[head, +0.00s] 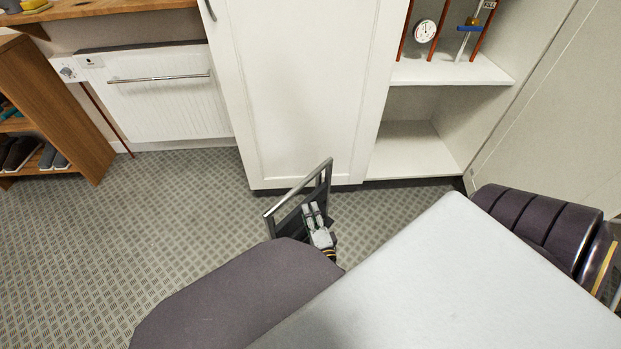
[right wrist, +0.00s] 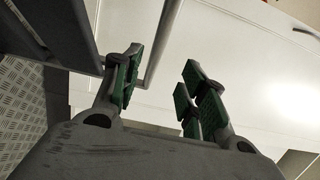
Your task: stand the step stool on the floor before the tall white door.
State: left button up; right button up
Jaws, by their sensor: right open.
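The step stool (head: 325,180), with a grey metal frame and dark steps, is on the floor just before the tall white door (head: 300,80). It looks upright, but its lower part is hidden by my arm. My right gripper (head: 313,209) is at the stool, within the outline of its frame. In the right wrist view, the green-padded fingers (right wrist: 161,72) are apart. A grey tube of the stool (right wrist: 166,40) shows between and beyond them, and I see no grip on it. Dark stool parts (right wrist: 72,30) show at left. My left gripper is not in view.
A wooden shoe rack (head: 60,105) stands at far left, near a white radiator (head: 165,95). An open white shelf unit (head: 415,150) is right of the door. The patterned floor (head: 170,220) is clear left of the stool.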

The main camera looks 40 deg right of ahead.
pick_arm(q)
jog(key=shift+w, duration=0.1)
pick_arm(e)
jog(key=s+a+r+n+g+y, duration=0.1)
jog(key=a+n+g+y, duration=0.2)
jog(key=a+n+y, duration=1.05)
jog(key=s+a+f+n+g+h, duration=0.3)
jog(key=s+f+n+g, duration=0.1)
jog(key=s+n+g, duration=0.3)
jog(key=shift+s+a+f+n+g+h, duration=0.2)
jog(key=shift+s+n+g+h, duration=0.2)
jog(key=shift+s+n, duration=1.05)
